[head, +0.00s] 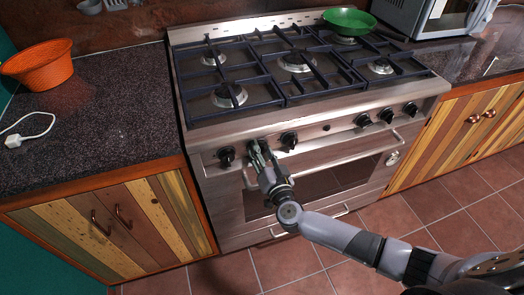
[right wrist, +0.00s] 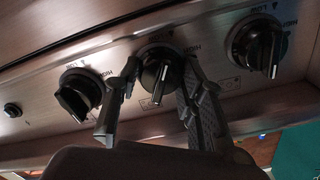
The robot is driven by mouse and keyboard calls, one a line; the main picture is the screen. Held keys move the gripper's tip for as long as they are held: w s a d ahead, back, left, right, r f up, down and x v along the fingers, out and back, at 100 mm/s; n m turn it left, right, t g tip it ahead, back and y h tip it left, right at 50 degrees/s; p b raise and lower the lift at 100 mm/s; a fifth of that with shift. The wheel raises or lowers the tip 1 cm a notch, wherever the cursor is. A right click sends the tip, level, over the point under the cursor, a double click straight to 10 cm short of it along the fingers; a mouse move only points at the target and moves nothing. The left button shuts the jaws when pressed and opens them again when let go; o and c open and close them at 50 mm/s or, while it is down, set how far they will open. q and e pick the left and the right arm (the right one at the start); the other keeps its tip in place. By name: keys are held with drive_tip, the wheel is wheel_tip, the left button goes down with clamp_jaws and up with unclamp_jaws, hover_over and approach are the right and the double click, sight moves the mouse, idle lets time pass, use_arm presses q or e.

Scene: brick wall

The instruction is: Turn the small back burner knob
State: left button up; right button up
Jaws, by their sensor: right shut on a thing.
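The steel stove (head: 330,150) has a row of several black knobs along its front panel. My right gripper (head: 258,148) reaches up to the second knob from the left (head: 265,142). In the right wrist view this knob (right wrist: 160,74) sits between the two fingers of the gripper (right wrist: 157,90), with its grip bar pointing down. The gripper is shut on it; the exact finger contact is hard to see. The knob's burner marking is too small to read. My left gripper is not in view.
Neighbouring knobs stand close on both sides, the leftmost knob (head: 226,157) and the third knob (head: 289,140). The oven door handle (head: 335,156) runs below the panel. A green pan (head: 349,19) sits on the back right burner. An orange basket (head: 38,65) stands on the left counter.

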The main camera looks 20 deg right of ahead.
drive_tip(key=m+p, duration=0.1)
drive_tip(key=m, duration=0.8)
drive_tip(key=shift+f+m, duration=0.1)
drive_tip(key=shift+m, duration=0.2)
drive_tip(key=m, duration=0.3)
drive_tip(key=shift+m+b, duration=0.3)
drive_tip(key=shift+b, duration=0.1)
drive_tip(key=m+b, duration=0.1)
drive_tip(key=m, duration=0.3)
drive_tip(key=shift+f+m, duration=0.1)
drive_tip(key=shift+m, duration=0.2)
drive_tip(key=m, duration=0.4)
drive_tip(key=shift+b, duration=0.4)
drive_tip(key=m, duration=0.4)
drive_tip(key=shift+m, duration=2)
